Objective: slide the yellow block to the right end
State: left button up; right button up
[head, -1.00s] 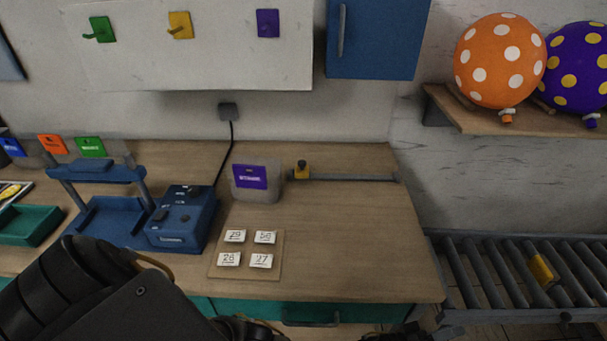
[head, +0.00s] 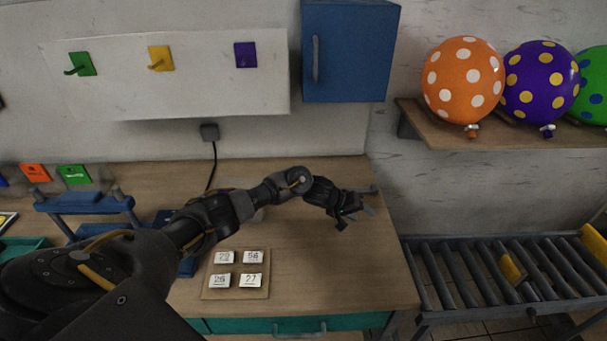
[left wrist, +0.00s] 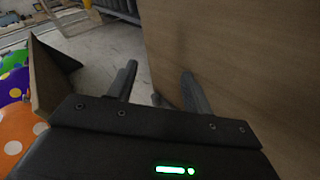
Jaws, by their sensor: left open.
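The grey rail (head: 371,188) runs along the back of the wooden table, and only its right end shows past my left arm. The yellow block on the rail is hidden behind my arm in the head view, and I do not see it in the left wrist view. My left gripper (head: 355,210) hovers over the back right part of the table, near the rail's right end. In the left wrist view its two fingers (left wrist: 158,88) are apart with nothing between them, beside the table's edge. My right gripper is not in view.
A card board (head: 235,290) with number cards lies at the front of the table (head: 340,270). A roller conveyor (head: 450,275) with a yellow piece (head: 512,269) stands at the right. Balloons (head: 464,80) sit on a shelf (head: 450,135). A blue cabinet (head: 365,50) hangs above.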

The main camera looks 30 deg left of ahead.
pick_arm(q)
jog(key=s+a+r+m+g+y, duration=0.15)
jog(key=a+r, duration=0.25)
jog(key=a, duration=0.6)
jog(key=s+a+r+g+y+p, duration=0.1)
jog(key=s+a+r+y, duration=0.15)
jog(key=a, duration=0.65)
jog(key=s+a+r+g+y, duration=0.1)
jog(key=a+r+y, duration=0.3)
jog(key=a, duration=0.6)
jog(key=shift+t+h, duration=0.25)
jog(key=shift+h, duration=0.05)
jog(key=b+x, duration=0.1)
jog(key=b, duration=0.1)
jog(key=b+x, duration=0.4)
jog(key=shift+d+f, duration=0.1)
jog(key=shift+d, duration=0.2)
jog(key=x, duration=0.3)
jog(key=shift+w, duration=0.15)
jog(key=shift+w+a+f, duration=0.15)
jog(key=shift+w+f, duration=0.1)
jog(key=shift+f, duration=0.45)
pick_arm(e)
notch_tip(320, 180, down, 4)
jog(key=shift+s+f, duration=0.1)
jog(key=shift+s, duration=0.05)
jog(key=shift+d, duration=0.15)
